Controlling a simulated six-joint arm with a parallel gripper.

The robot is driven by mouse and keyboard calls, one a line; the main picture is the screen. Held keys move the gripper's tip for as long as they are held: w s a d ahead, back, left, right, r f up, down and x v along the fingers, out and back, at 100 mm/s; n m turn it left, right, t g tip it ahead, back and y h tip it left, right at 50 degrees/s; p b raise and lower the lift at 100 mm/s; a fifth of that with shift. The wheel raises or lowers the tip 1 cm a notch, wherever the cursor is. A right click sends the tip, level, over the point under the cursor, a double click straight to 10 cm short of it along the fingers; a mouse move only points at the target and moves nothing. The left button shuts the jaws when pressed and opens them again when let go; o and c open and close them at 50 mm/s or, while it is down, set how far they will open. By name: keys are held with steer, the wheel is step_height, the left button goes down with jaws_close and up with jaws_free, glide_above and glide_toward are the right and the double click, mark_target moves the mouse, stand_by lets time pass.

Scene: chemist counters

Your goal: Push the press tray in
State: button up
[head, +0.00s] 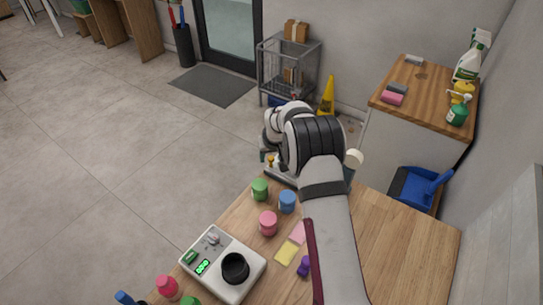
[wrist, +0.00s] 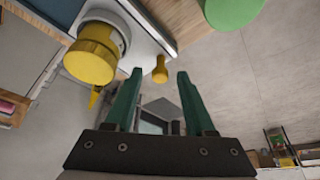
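The press, partly hidden by my arm, stands at the far end of the wooden counter in the head view. A pale slab that looks like its tray (head: 283,176) shows beside my wrist, with a small yellow knob (head: 270,160) near it. In the wrist view the pale slab (wrist: 150,42) carries a small yellow knob (wrist: 160,72) and a larger yellow cylinder (wrist: 92,55) on a grey ring. My gripper (wrist: 160,76) has two green fingers, apart and empty. The knob appears between the fingertips; I cannot tell if they touch it. The head view hides the fingers.
Green (head: 260,188), blue (head: 287,202) and pink (head: 268,223) pots stand on the counter close to my arm. A side counter (head: 420,95) with bottles and sponges stands at right. Open floor lies left.

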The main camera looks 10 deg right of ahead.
jaws_close()
stand_by(1.2)
